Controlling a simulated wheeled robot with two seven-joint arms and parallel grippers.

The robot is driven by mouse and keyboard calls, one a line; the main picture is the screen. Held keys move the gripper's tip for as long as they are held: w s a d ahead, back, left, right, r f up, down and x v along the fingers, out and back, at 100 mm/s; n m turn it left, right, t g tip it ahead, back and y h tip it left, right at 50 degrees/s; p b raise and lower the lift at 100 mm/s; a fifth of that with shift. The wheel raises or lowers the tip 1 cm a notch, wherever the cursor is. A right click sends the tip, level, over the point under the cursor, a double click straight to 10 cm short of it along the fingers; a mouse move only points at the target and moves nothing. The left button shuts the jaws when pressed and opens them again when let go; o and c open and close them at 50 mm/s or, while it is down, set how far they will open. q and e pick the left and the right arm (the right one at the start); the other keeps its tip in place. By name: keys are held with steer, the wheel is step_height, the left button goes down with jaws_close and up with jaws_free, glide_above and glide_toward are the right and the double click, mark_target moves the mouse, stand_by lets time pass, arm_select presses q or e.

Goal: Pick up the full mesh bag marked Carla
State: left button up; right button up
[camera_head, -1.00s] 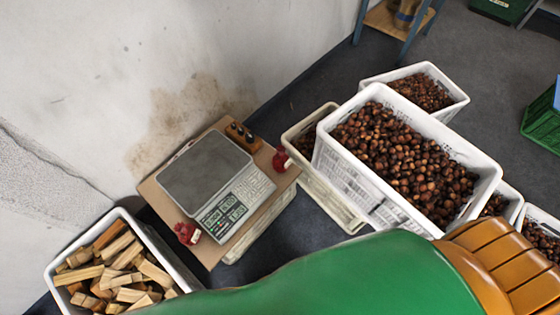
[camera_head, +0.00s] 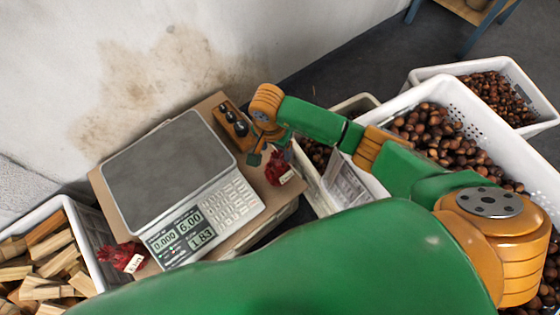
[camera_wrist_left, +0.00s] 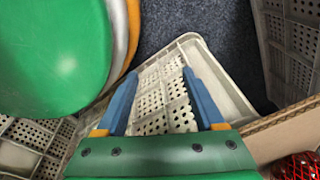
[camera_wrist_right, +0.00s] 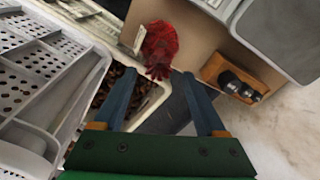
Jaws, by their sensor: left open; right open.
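Two small red mesh bags lie on the board beside the scale. One red bag (camera_head: 279,170) is at the board's right edge with a white tag; the other red bag (camera_head: 122,257) is at its front left, also tagged. The tag writing is too small to read surely, so I cannot tell which says Carla. My right gripper (camera_head: 267,149) is open, just above and beside the right bag. In the right wrist view this bag (camera_wrist_right: 160,47) is just beyond the open fingertips. My left gripper (camera_wrist_left: 160,78) is open and empty over a crate; red mesh (camera_wrist_left: 299,167) shows at the lower right.
The scale (camera_head: 170,173) fills most of the board. A wooden block with dark knobs (camera_head: 231,126) stands behind the right bag. White crates of chestnuts (camera_head: 540,177) are at right, and a crate of firewood (camera_head: 92,262) is at left. My green arm covers the foreground.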

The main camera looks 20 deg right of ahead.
mark_target(277, 156)
steer(key=shift+d+f, duration=0.1)
steer(key=shift+f, duration=0.4)
step_height(277, 156, down, 5)
steer(key=shift+d+r+b, duration=0.1)
steer(key=shift+b, duration=0.8)
steer(key=shift+w+d+f, duration=0.1)
steer(key=shift+f, duration=0.25)
jaws_close()
arm_select(q)
steer(key=shift+w+a+f, duration=0.2)
steer(key=shift+a+f, duration=0.65)
steer(key=shift+f, duration=0.1)
